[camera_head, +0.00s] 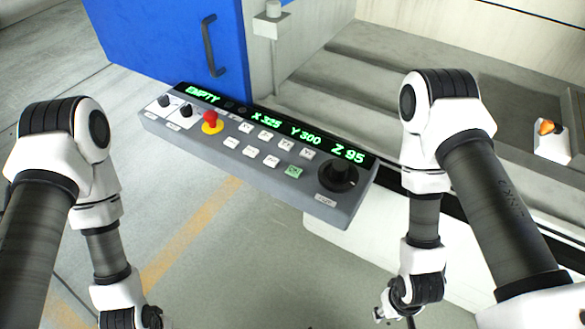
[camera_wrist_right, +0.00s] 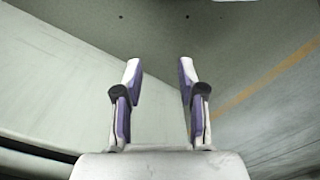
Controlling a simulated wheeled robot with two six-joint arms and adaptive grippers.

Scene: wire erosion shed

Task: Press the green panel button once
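The green panel button (camera_head: 293,172) is a small square key in the lower row of the grey control panel (camera_head: 210,152), left of the large black knob. Nothing covers it. My right gripper (camera_head: 381,313) hangs low at the bottom edge of the head view, below and right of the panel and well apart from it. In the right wrist view my right gripper (camera_wrist_right: 160,75) is open and empty, its fingers spread over bare floor. My left arm hangs at the left, and its gripper is cut off below the picture.
The panel also carries a red mushroom button (camera_head: 209,118), several white keys, a black knob (camera_head: 339,175) and a display reading EMPTY, X 325, Y 300, Z 95. A blue door (camera_head: 165,40) stands behind it. The floor in front of the panel is clear.

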